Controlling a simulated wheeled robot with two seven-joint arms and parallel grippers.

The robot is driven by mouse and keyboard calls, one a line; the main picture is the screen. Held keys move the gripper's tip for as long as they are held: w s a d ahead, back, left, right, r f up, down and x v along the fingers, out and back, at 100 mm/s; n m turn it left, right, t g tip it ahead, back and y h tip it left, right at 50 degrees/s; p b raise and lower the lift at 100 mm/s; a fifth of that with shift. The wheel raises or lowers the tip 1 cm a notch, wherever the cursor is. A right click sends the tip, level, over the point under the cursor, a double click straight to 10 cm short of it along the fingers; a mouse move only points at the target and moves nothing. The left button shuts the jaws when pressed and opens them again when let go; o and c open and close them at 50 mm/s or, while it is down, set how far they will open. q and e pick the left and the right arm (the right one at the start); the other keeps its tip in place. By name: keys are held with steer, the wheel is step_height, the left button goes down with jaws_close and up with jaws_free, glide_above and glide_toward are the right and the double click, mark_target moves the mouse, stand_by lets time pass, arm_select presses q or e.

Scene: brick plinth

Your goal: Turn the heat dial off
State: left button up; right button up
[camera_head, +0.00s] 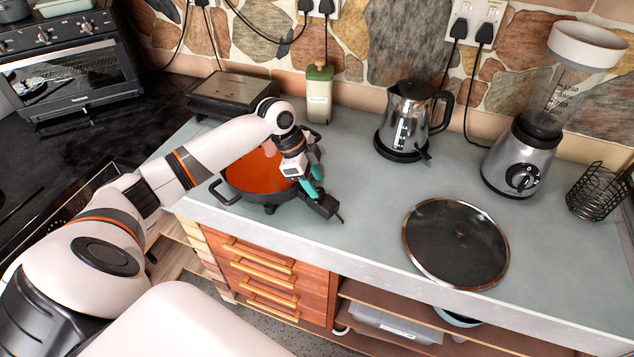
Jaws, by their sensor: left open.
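An electric pan with a red inside (256,172) and black side handles sits at the counter's left front edge. A black control box (324,207) sticks out from the pan's right front side, with a short stub at its end. I cannot make out a dial or its setting on it. My left gripper (312,181), with teal fingertips, reaches down over the pan's right rim, just above and behind the control box. It is open. I cannot tell whether a finger touches the box. My arm hides part of the pan. My right gripper is not in view.
A round glass lid (456,245) lies on the counter to the right. A kettle (408,118), a blender (535,130) and a wire basket (597,190) stand behind. The middle counter is clear.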

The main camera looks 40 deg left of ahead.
mark_target(320, 192)
arm_select(q)
steer(key=shift+x, duration=1.2)
jaws_close()
steer(key=shift+r+n+p, duration=0.2)
steer(key=shift+n+p, duration=0.2)
steer(key=shift+p, duration=0.4)
steer(key=n+t+p, duration=0.1)
steer(key=n+p, duration=0.1)
steer(key=p, duration=0.1)
steer(key=n+t+y+p, duration=0.1)
steer(key=n+p, duration=0.2)
steer(key=shift+s+d+r+y, duration=0.1)
steer(key=shift+s+d+y, duration=0.1)
steer(key=shift+y, duration=0.1)
steer(key=shift+n+t+y+p, duration=0.3)
steer(key=shift+n+y+p, duration=0.1)
steer(key=shift+n+p, duration=0.65)
steer(key=shift+f, duration=0.25)
